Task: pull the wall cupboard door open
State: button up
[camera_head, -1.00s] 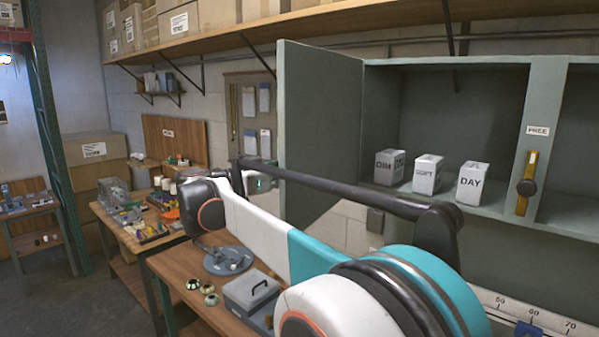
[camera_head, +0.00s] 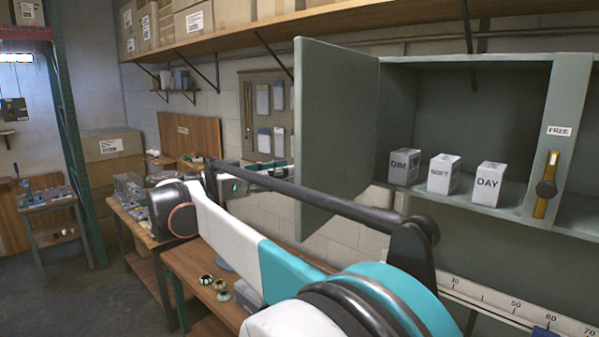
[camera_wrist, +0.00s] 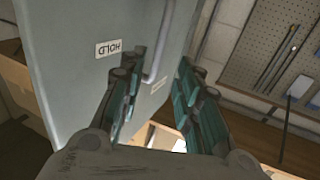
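The wall cupboard's grey-green door (camera_head: 338,125) stands swung out wide at the left of the cupboard (camera_head: 460,100), whose inside shows. In the wrist view the door (camera_wrist: 85,55) fills the left and bears a label reading HOLD (camera_wrist: 109,48). A grey bar handle (camera_wrist: 163,45) stands on its face. My gripper (camera_wrist: 158,92) has its two teal-padded fingers apart, with the handle's lower end in line with the gap; contact cannot be told. In the head view my gripper (camera_head: 270,170) is beside the door's free edge, partly behind my arm, and the handle is hidden.
Cubes marked DIM (camera_head: 404,166), SOFT (camera_head: 443,174) and DAY (camera_head: 488,184) stand on the cupboard shelf. A yellow latch (camera_head: 546,186) sits on the divider under a FREE label. A bench (camera_head: 190,265) with small bowls is below left. A boxed shelf (camera_head: 230,38) runs above.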

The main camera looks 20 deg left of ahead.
jog(key=shift+v, duration=1.55)
jog(key=shift+w+f, duration=0.1)
